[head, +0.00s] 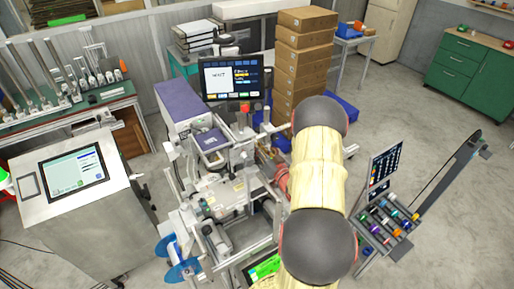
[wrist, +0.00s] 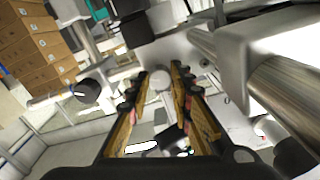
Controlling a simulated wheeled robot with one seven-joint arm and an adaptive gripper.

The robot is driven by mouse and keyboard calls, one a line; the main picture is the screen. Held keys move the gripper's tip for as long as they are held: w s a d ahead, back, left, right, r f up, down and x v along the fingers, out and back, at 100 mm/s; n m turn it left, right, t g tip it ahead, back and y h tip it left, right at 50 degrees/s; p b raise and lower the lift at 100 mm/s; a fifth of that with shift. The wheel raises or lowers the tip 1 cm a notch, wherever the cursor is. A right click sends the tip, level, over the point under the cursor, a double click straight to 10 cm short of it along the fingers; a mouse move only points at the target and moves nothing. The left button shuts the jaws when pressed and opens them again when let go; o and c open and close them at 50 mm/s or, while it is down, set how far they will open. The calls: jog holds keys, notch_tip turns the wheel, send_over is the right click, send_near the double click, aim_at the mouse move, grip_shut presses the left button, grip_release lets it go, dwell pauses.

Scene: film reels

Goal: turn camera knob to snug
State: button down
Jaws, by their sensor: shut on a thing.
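My gripper (wrist: 160,82) shows in the wrist view, with its two yellow-and-black fingers on either side of a small, round, pale knob (wrist: 159,79). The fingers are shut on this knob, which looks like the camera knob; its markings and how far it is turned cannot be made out. In the head view my arm covers the gripper and the knob. The machine (head: 231,190) with metal frames and a purple-topped box stands beside my arm there.
A screen (head: 231,78) stands above the machine. Blue reels (head: 178,258) sit at its lower left. A control cabinet (head: 75,215) is at left, stacked boxes (head: 303,60) behind, and a small parts stand (head: 388,222) at right. A thick metal cylinder (wrist: 285,90) runs close beside my gripper.

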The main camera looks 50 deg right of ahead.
jog(key=n+b, duration=1.5)
jog(key=b, duration=0.7)
jog(key=shift+f+n, duration=0.15)
jog(key=shift+n, duration=0.25)
jog(key=shift+n+b, duration=0.3)
jog(key=shift+b, duration=0.1)
jog(key=c, duration=1.6)
grip_release()
jog(key=shift+c, duration=0.2)
jog(key=shift+o, duration=0.3)
